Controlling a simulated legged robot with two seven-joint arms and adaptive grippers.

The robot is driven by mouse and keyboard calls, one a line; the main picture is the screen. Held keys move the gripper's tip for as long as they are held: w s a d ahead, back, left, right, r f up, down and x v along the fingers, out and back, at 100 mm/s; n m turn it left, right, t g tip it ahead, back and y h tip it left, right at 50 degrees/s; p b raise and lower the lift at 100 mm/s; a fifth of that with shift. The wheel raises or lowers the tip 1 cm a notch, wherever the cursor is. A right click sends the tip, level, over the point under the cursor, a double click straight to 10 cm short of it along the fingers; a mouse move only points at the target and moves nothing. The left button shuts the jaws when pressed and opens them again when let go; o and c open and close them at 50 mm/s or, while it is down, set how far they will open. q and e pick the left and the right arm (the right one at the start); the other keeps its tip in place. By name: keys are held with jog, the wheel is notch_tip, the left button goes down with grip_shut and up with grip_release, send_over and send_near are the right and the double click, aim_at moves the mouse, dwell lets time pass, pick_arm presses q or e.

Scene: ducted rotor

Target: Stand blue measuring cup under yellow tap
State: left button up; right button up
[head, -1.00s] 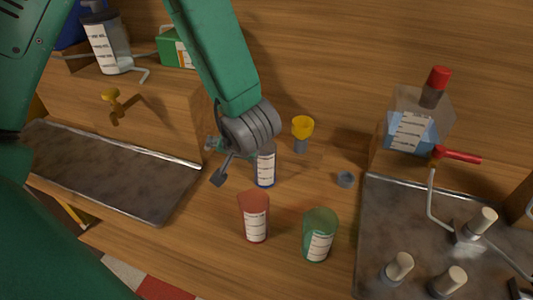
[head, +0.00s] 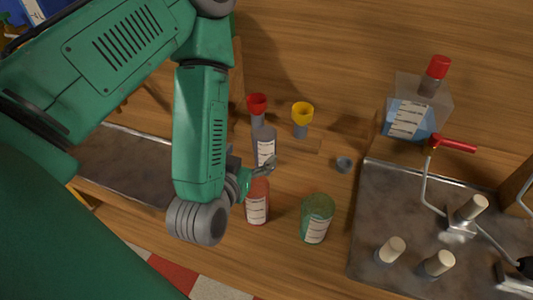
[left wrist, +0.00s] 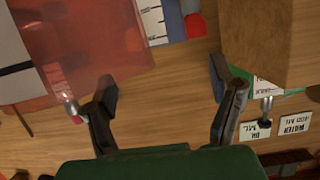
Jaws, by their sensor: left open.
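The blue measuring cup (head: 265,147), greyish with a white label, stands on the wooden counter behind the red cup (head: 257,203). My left gripper (head: 250,170) is open and empty beside these two cups, its wrist to their left. In the left wrist view my open left gripper (left wrist: 168,105) has bare counter between its fingers. A clear red body, likely the red cup (left wrist: 85,50), fills the upper left there, and a blue-edged labelled thing shows at the top, perhaps the blue cup. My right gripper is not in view.
A green cup (head: 317,222) stands right of the red cup. A small grey ring (head: 343,164) lies on the counter.

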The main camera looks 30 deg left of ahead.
aim_at(263, 137)
pick_arm(q)
jog(key=x, duration=0.5)
jog(key=shift+w+a, duration=0.25)
jog(key=shift+a, duration=0.1)
jog(key=shift+w+f, duration=0.15)
jog(key=shift+w, duration=0.7)
jog(key=x, duration=0.3)
jog(key=shift+w+a, duration=0.1)
jog(key=shift+w, duration=0.15)
jog(key=shift+w+a+f, duration=0.2)
jog(key=shift+w, duration=0.1)
jog(key=shift+d, duration=0.1)
jog(key=c, duration=1.6)
